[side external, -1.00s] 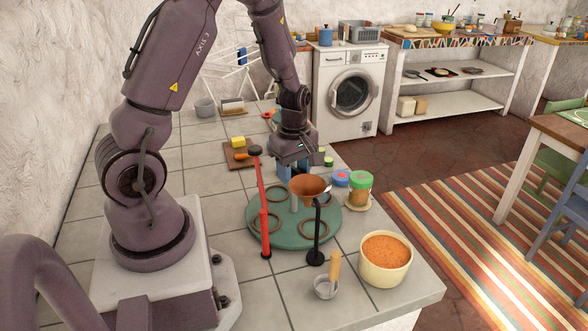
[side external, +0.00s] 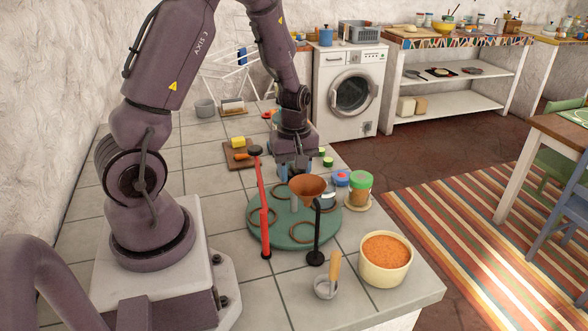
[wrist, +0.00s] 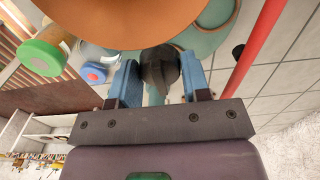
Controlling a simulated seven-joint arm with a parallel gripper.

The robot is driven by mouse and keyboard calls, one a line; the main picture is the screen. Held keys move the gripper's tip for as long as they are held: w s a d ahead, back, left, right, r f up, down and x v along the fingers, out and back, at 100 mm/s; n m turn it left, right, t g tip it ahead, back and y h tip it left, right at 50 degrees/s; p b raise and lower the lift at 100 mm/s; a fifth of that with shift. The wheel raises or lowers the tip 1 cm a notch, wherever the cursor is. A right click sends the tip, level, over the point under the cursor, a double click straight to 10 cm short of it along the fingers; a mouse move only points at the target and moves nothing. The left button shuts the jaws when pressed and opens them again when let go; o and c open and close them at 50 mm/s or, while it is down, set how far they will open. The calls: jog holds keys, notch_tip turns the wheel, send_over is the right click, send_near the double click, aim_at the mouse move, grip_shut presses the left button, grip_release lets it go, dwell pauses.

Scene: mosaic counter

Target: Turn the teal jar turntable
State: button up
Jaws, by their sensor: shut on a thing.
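The teal turntable (side external: 290,243) lies on the tiled counter, with brown rings on its top. It shows partly in the wrist view (wrist: 205,42). My gripper (side external: 294,172) is at its back edge, pointing down. In the wrist view its blue fingers (wrist: 158,82) are shut on a black knob (wrist: 158,66). The knob's join to the turntable is hidden. A brown funnel (side external: 308,186) is over the turntable, by a black stand (side external: 317,230), and covers part of it. A clear jar (wrist: 92,55) shows beside the funnel in the wrist view.
A red post (side external: 264,215) rises at the turntable's left front. A green-lidded jar (side external: 360,188) and a blue-lidded jar (side external: 341,179) stand to its right. An orange-filled tub (side external: 385,260) and a scoop (side external: 328,284) are in front. A board with yellow food (side external: 238,143) lies behind.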

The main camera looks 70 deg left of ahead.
jog(key=shift+r, duration=0.1)
jog(key=o, duration=1)
notch_tip(320, 180, up, 13)
jog(key=shift+o, duration=1.3)
